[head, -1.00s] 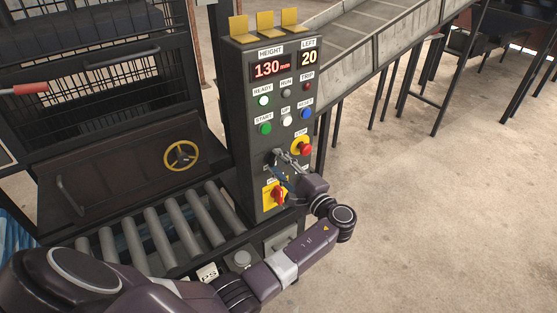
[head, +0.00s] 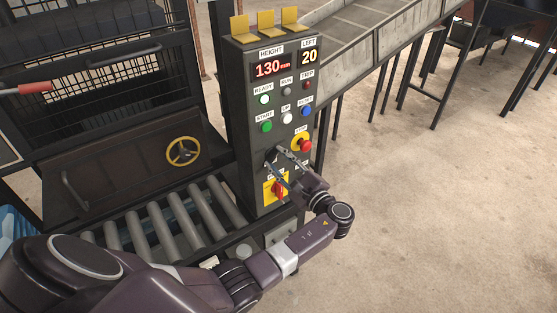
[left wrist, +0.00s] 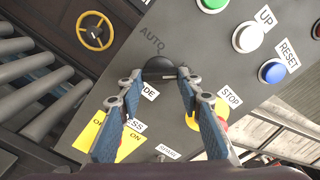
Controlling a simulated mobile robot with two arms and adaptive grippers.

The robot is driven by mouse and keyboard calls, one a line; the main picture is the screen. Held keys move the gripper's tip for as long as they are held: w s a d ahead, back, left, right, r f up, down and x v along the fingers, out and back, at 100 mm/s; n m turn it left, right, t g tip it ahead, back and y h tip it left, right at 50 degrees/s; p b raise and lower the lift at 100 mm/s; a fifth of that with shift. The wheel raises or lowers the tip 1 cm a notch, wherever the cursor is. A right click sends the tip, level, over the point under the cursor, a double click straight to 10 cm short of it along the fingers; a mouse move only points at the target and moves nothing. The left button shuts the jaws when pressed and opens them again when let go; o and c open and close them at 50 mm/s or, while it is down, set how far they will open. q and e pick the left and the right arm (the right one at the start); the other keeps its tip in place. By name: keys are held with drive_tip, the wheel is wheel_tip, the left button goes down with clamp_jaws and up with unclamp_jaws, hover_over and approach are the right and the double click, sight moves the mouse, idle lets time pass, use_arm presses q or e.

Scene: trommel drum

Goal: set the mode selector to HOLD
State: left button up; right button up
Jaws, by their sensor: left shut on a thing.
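The mode selector (left wrist: 160,67) is a dark round knob on the grey control panel. AUTO is printed at its upper left in the left wrist view; its MODE plate is partly covered by a finger. I cannot read a HOLD mark. My left gripper (left wrist: 162,78) has one fingertip on each side of the knob and is shut on it. In the head view the left gripper (head: 278,167) reaches the panel from the lower right and mostly hides the selector (head: 270,155). My right gripper is not in view.
A red stop button (head: 305,146) on a yellow ring sits close right of the selector. A red rotary switch (head: 278,189) on a yellow plate is below it. START, UP and RESET (head: 306,110) buttons are above. Open floor lies right of the panel.

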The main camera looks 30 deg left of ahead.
use_arm(q)
drive_tip(key=o, duration=1.2)
drive_tip(key=shift+c, duration=0.2)
drive_tip(key=v, duration=1.2)
drive_tip(key=shift+f, duration=0.1)
